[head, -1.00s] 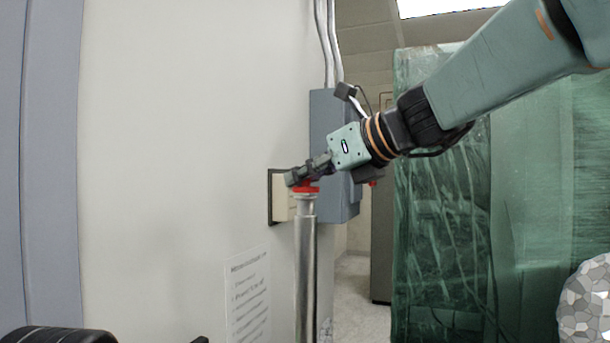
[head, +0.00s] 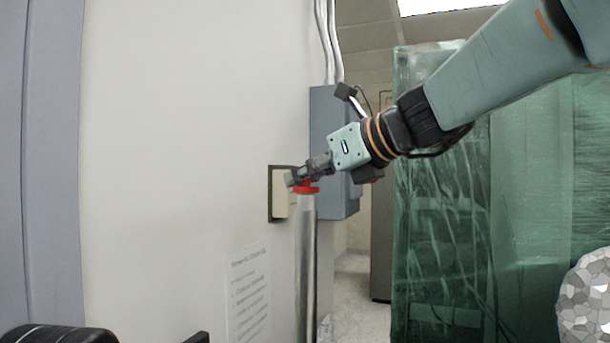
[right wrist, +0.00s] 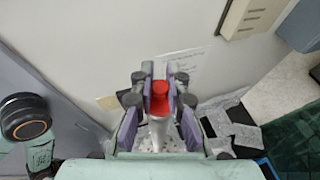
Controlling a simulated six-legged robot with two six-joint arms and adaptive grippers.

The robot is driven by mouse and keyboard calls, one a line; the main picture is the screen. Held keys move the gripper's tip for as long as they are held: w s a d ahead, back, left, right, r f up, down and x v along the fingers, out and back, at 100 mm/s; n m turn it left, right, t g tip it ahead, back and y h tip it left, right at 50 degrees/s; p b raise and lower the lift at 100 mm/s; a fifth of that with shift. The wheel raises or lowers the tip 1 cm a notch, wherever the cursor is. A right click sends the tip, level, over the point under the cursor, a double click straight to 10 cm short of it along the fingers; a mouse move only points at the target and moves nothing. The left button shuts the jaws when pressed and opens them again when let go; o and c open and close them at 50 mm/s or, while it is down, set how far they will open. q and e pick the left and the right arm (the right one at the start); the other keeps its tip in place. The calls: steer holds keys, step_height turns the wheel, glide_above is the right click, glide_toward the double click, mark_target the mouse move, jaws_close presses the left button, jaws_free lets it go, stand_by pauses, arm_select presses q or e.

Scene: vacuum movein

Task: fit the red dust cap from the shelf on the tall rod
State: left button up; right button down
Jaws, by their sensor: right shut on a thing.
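The red dust cap (head: 306,188) is at the top end of the tall rod (head: 306,250), a grey upright metal tube. My right gripper (head: 296,179) is shut on the cap from above and the right. In the right wrist view the red cap (right wrist: 160,90) sits between the fingers of my right gripper (right wrist: 160,82), with the pale rod (right wrist: 160,128) just below it. The cap looks lined up with the rod, but I cannot tell if it is seated on it. Only dark parts of my left arm show at the lower left; its jaws cannot be made out.
A grey electrical box (head: 334,150) with conduits is on the white wall behind the rod. A framed wall plate (head: 279,193) and a printed sheet (head: 248,292) are close by. Green wrapped stacks (head: 440,200) stand at the right. A faceted pale object (head: 587,300) is at the lower right.

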stand_by(0.3)
steer(key=c, duration=1.3)
jaws_free()
steer(key=shift+f, duration=0.1)
step_height(320, 180, up, 10)
steer(key=shift+w, duration=0.1)
